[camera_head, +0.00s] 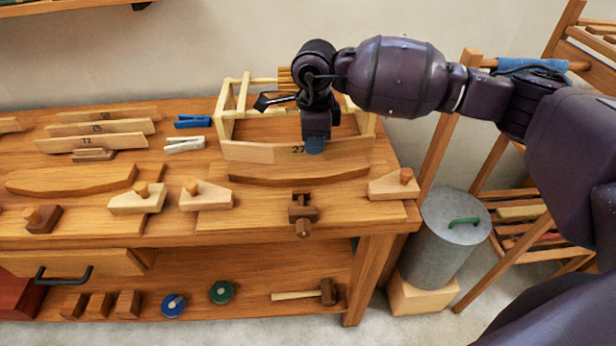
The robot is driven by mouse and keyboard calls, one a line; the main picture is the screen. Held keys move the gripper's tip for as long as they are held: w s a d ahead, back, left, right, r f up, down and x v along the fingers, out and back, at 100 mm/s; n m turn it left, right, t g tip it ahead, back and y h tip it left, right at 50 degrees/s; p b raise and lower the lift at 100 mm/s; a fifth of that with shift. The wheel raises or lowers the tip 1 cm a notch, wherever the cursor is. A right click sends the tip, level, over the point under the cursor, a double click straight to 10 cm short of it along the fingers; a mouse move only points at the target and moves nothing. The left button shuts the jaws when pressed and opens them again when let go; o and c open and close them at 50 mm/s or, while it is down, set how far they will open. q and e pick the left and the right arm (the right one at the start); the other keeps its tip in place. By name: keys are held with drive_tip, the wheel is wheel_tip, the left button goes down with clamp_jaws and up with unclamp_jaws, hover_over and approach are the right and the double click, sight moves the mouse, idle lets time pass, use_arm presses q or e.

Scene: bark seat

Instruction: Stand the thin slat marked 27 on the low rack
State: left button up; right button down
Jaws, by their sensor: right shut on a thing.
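The thin slat (262,152) is pale wood and long, with the number 27 on its face just left of my fingers. It stands on its long edge across the front of a light wooden frame (243,96), which looks like the low rack, at the right back of the workbench. My right gripper (315,146) comes down from above and is shut on the slat right of its middle. Its blue fingertip covers part of the slat. I cannot tell whether the slat's lower edge rests on the rack. My left gripper is not in view.
Several upright slats (106,142) stand at the bench's left back. A grey bin (445,235) stands right of the bench.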

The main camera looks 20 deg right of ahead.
drive_tip(key=shift+r+p, duration=0.9)
drive_tip(key=shift+r, duration=1.4)
